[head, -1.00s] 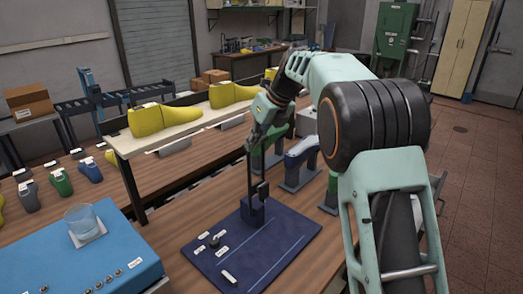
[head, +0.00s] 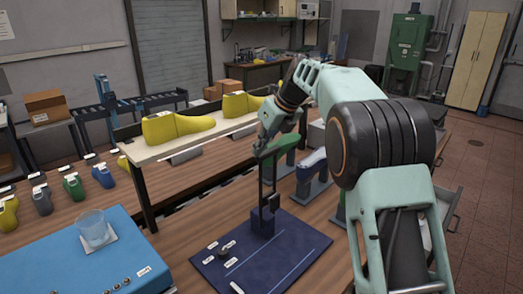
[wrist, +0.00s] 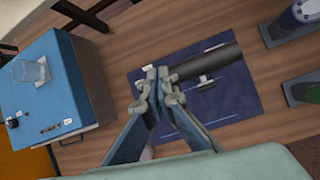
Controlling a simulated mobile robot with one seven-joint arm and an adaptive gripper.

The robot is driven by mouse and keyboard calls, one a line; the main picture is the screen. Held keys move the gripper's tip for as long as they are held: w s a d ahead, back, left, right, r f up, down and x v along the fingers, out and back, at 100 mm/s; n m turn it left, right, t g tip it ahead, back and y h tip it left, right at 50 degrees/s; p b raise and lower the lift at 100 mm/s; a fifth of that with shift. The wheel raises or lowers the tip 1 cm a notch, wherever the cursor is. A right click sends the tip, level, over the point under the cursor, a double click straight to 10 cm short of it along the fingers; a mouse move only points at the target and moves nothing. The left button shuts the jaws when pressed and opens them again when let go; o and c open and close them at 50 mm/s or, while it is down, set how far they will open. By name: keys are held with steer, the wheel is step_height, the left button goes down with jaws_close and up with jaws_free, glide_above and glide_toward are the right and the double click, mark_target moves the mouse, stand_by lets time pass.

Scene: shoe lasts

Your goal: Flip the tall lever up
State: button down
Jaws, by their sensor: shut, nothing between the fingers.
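The tall lever (head: 264,188) is a dark, slim post standing roughly upright from a dark blue block on the navy panel (head: 222,276). In the wrist view a thick black bar, apparently the lever (wrist: 212,62), lies across the panel, seen from above. My gripper (wrist: 157,74) is shut and empty, its fingertips at or beside the bar's left end. Whether they touch it I cannot tell. In the head view my gripper (head: 261,150) is close to the lever's top and partly overlaps it.
A blue box (head: 95,270) with a glass (head: 93,228) stands to the left of the panel. A raised shelf with yellow shoe lasts (head: 178,127) is behind it. Green and blue-grey lasts on stands (head: 310,172) are close on the right. Bare wood surrounds the panel.

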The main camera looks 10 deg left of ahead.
steer(key=v, duration=1.2)
steer(key=shift+d+f, duration=0.2)
steer(key=shift+d, duration=0.05)
